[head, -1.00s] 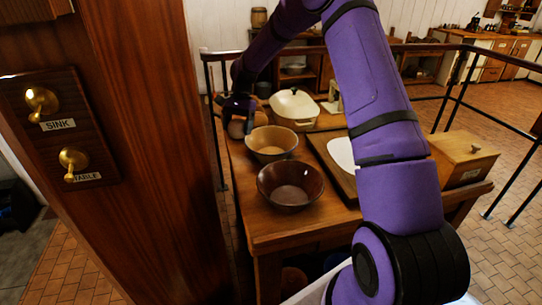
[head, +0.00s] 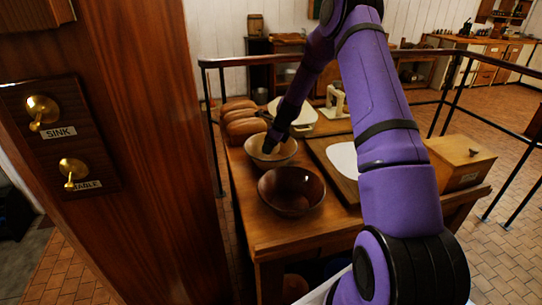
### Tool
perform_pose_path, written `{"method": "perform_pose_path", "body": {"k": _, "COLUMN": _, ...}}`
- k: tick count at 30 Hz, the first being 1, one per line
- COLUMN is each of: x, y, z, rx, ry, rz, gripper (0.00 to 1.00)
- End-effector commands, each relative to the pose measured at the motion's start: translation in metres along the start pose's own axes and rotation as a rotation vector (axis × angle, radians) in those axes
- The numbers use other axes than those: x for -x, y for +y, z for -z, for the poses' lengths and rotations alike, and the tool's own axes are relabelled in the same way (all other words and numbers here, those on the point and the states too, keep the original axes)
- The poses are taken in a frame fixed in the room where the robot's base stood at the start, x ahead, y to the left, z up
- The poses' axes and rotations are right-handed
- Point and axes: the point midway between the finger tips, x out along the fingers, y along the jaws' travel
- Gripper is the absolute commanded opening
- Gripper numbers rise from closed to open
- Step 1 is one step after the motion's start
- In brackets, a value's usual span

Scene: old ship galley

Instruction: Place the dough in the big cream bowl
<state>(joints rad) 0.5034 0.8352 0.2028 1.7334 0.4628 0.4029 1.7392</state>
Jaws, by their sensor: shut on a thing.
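The big cream bowl (head: 261,159) stands on the wooden table, behind a dark brown bowl (head: 291,191). My gripper (head: 269,147) points down into the cream bowl's opening, near its middle. It is shut, apparently on the dough, but its fingertips and what they hold are small, dark and mostly hidden. I cannot tell whether the dough touches the bowl's bottom.
Several brown loaves (head: 243,124) lie at the table's back left corner. A board with a white sheet (head: 344,158) and a wooden box (head: 458,161) are to the right. A dark rail (head: 226,61) runs behind.

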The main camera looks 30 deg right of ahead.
Motion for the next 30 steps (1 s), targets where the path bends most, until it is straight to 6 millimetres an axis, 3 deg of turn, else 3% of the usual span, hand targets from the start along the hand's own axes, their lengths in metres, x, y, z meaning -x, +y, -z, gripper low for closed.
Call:
{"method": "perform_pose_path", "body": {"k": 13, "x": -0.040, "y": 0.000, "z": 0.016, "rx": 0.001, "ry": 0.000, "rz": -0.002, "gripper": 0.40}}
{"method": "perform_pose_path", "body": {"k": 24, "x": -0.044, "y": 0.000, "z": 0.017, "rx": 0.003, "ry": -0.001, "rz": -0.001, "gripper": 0.40}}
{"method": "perform_pose_path", "body": {"k": 25, "x": -0.044, "y": 0.000, "z": 0.018, "rx": 0.003, "ry": -0.001, "rz": -0.001, "gripper": 0.77}}
{"method": "perform_pose_path", "body": {"k": 28, "x": -0.044, "y": 0.000, "z": 0.017, "rx": 0.003, "ry": -0.001, "rz": -0.001, "gripper": 0.98}}
{"method": "perform_pose_path", "body": {"k": 30, "x": -0.044, "y": 0.000, "z": 0.017, "rx": 0.003, "ry": -0.001, "rz": -0.001, "gripper": 0.98}}
